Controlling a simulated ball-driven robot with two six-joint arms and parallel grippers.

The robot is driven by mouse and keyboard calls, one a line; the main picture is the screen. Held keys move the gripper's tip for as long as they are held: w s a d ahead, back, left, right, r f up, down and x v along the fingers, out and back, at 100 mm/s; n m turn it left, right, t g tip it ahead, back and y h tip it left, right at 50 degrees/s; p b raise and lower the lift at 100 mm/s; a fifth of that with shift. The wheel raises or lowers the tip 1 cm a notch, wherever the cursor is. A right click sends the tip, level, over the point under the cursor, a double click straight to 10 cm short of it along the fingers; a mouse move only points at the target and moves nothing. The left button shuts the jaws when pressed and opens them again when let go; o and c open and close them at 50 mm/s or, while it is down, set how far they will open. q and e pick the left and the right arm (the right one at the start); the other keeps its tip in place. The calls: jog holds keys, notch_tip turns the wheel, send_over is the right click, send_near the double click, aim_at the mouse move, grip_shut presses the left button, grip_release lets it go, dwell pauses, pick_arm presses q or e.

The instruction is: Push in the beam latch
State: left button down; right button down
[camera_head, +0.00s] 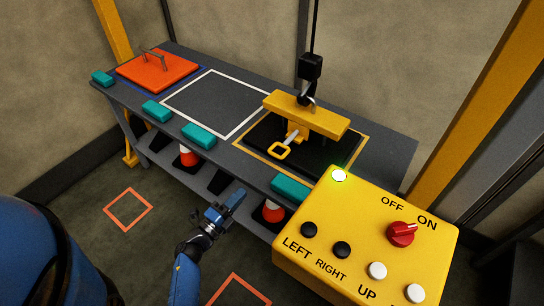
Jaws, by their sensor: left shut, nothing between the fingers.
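The yellow beam (322,115) sits above the black pad at the right end of the grey bench, under a hoist hook. What looks like the beam latch (281,150) is a silver rod with a yellow ring handle, sticking out from below the beam toward the bench's front edge. My left gripper (238,196), blue and dark, is in front of the bench, shut and empty. It is apart from the latch, lower and to the left in the picture. My right gripper is not in view.
A yellow control box (362,262) with a lit green lamp and a red knob (402,233) fills the lower right. An orange plate (157,70) lies at the bench's far left. Teal blocks (198,135) line the front edge. A white-outlined area (215,100) is empty.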

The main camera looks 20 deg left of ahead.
pick_arm(q)
send_near(281, 145)
jog(key=shift+w+d+r, duration=0.2)
jog(key=shift+w+d, duration=0.5)
jog(key=shift+w, duration=0.05)
jog(key=b+x, duration=0.1)
jog(key=x, duration=0.1)
jog(key=f+b+x, duration=0.1)
jog(key=x, duration=0.2)
jog(key=b+x, duration=0.1)
jog(key=x, duration=0.1)
jog(key=shift+w+f, duration=0.15)
jog(key=shift+w, duration=0.45)
jog(key=shift+r, duration=0.4)
